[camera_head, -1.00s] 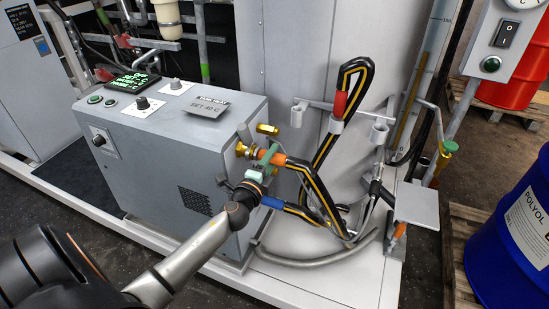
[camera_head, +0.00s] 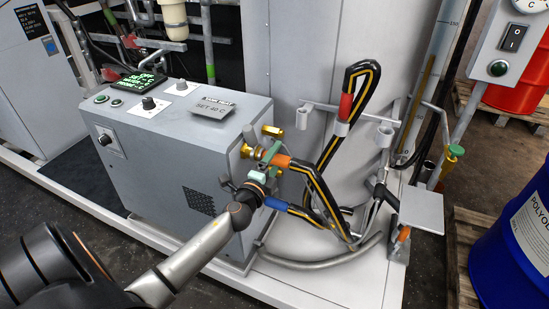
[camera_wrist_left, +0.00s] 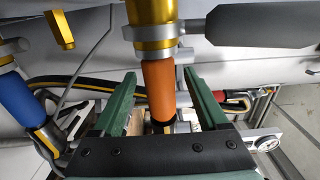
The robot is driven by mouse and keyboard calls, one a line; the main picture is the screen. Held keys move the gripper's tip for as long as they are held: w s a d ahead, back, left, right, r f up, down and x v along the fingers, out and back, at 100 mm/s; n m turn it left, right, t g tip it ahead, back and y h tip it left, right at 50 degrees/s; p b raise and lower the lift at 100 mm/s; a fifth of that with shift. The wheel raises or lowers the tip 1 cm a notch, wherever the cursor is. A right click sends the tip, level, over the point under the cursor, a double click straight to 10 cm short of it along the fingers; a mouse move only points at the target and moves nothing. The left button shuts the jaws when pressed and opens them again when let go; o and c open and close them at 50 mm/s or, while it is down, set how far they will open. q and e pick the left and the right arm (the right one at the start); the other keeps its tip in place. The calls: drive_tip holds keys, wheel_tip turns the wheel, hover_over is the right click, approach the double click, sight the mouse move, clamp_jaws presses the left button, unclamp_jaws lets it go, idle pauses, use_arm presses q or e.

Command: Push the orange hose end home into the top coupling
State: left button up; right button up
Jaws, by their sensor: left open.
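The orange hose end (camera_head: 281,161) is at the top brass coupling (camera_head: 247,151) on the grey unit's side. In the left wrist view, the orange sleeve (camera_wrist_left: 159,92) meets the grey collar under the gold coupling body (camera_wrist_left: 152,28). How deep it sits is hidden. My left gripper (camera_wrist_left: 158,76) is open, with one green finger on each side of the orange sleeve and gaps visible between. In the head view my left gripper (camera_head: 267,160) partly covers the joint. My right gripper is not in view.
A blue hose end (camera_head: 275,203) is at the lower coupling, also in the wrist view (camera_wrist_left: 14,96). A red-sleeved hose (camera_head: 346,107) hangs on a holder. A grey lever (camera_wrist_left: 265,25) sticks out beside the coupling. A blue drum (camera_head: 515,240) stands at right.

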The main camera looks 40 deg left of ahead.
use_arm(q)
drive_tip(key=shift+s, duration=0.1)
drive_tip(key=b+v, duration=0.1)
drive_tip(key=v, duration=1.1)
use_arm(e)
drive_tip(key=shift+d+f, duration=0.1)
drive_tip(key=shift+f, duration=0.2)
use_arm(q)
drive_tip(key=shift+s, duration=0.15)
drive_tip(key=s+d+f+n+g+h, duration=0.4)
drive_tip(key=s+d+f+n, duration=0.2)
drive_tip(key=d+f, duration=0.4)
drive_tip(key=s+d+f+n+g+h, duration=0.4)
drive_tip(key=s+d+f+n, duration=0.3)
drive_tip(key=d, duration=0.4)
wheel_tip(320, 180, up, 11)
drive_tip(key=s+a+y+p, duration=0.1)
drive_tip(key=a+p, duration=0.1)
drive_tip(key=p, duration=1.4)
drive_tip(key=shift+r, duration=0.15)
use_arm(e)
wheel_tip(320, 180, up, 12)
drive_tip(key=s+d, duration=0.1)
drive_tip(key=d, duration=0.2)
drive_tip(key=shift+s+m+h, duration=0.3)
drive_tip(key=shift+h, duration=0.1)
